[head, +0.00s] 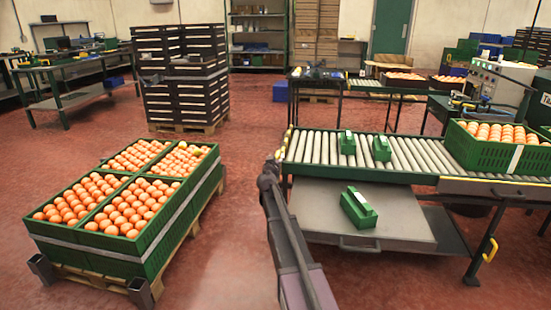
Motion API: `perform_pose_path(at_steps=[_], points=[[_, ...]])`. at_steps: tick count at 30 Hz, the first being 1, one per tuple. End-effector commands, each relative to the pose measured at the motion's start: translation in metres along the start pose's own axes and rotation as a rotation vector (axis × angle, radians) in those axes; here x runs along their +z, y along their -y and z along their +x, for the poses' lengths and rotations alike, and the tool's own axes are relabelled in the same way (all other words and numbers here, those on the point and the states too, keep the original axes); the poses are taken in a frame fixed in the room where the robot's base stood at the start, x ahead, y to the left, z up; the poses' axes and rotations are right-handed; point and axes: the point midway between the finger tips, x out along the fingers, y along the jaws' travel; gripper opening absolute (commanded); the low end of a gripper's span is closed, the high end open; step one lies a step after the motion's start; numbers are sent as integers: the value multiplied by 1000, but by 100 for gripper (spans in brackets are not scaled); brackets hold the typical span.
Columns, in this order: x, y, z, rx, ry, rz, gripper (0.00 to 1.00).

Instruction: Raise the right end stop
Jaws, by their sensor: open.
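The left block (347,147) and the right block (381,149) are apart from each other. A third, larger green block (356,210) lies on a grey plate (405,222) in front of the rollers. None of these is clearly marked as the right end stop, so I cannot tell which part it is. A long dark bar, perhaps part of my arm, reaches up from the bottom edge to the conveyor's left end. My gripper is not visible.
A green crate of oranges (487,155) stands on the conveyor at the right. Several green crates of oranges (195,205) sit on a pallet at the left. Stacked dark crates (185,105) stand behind. Red floor is open between the pallet and the conveyor.

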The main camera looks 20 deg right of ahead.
Motion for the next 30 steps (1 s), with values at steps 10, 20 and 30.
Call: perform_pose_path(at_steps=[10,20,30], points=[[0,-1,11,0,0,0,59],[0,-2,10,1,0,0,9],[-3,-2,11,0,0,0,0]])
